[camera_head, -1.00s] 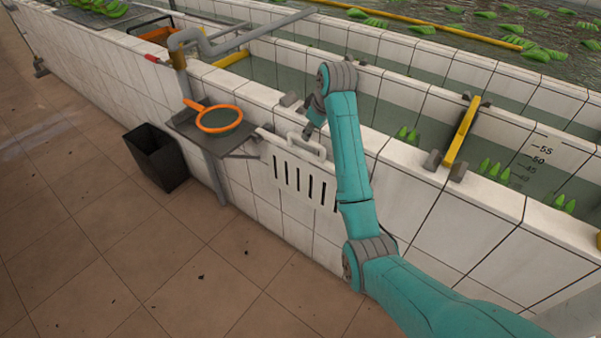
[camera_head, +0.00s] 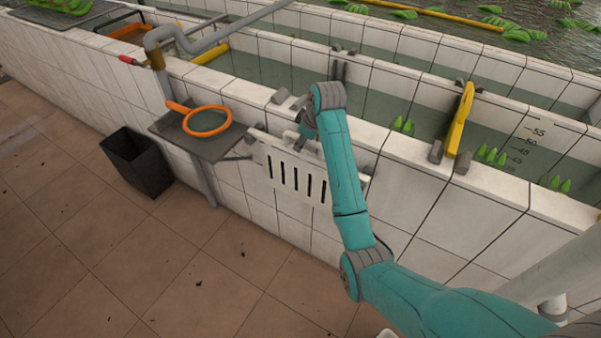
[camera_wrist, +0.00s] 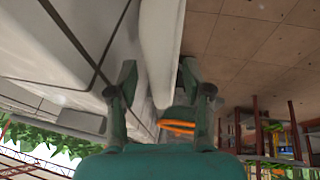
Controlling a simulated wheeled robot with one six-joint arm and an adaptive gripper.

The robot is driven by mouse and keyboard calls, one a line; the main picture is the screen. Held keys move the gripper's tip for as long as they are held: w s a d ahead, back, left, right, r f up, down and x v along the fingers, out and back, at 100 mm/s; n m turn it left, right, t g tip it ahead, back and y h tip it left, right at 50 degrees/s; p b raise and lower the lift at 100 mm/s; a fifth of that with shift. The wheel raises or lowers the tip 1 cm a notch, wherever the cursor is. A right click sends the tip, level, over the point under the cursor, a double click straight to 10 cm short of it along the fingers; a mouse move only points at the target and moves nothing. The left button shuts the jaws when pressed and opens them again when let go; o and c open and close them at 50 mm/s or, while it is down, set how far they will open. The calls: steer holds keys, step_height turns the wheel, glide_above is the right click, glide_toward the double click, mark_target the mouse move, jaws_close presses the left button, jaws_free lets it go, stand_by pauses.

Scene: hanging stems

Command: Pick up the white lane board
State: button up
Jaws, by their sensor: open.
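The white lane board (camera_head: 285,173) with several dark vertical slots hangs against the outside of the tiled tank wall, left of my forearm. My arm hides part of its right side. My gripper (camera_head: 304,130) is at the board's top edge, which it partly covers. In the wrist view my gripper (camera_wrist: 158,75) is open, with one finger on each side of a white upright slab, apparently the lane board (camera_wrist: 160,40). I cannot tell whether either finger touches it.
A grey shelf (camera_head: 205,147) with an orange-rimmed net (camera_head: 207,121) juts out left of the board. A black bin (camera_head: 137,162) stands on the floor below. A yellow gate (camera_head: 460,118) sits in the channel at right. The tiled floor in front is clear.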

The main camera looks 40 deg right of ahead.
steer(key=shift+f, duration=0.25)
stand_by(0.6)
jaws_close()
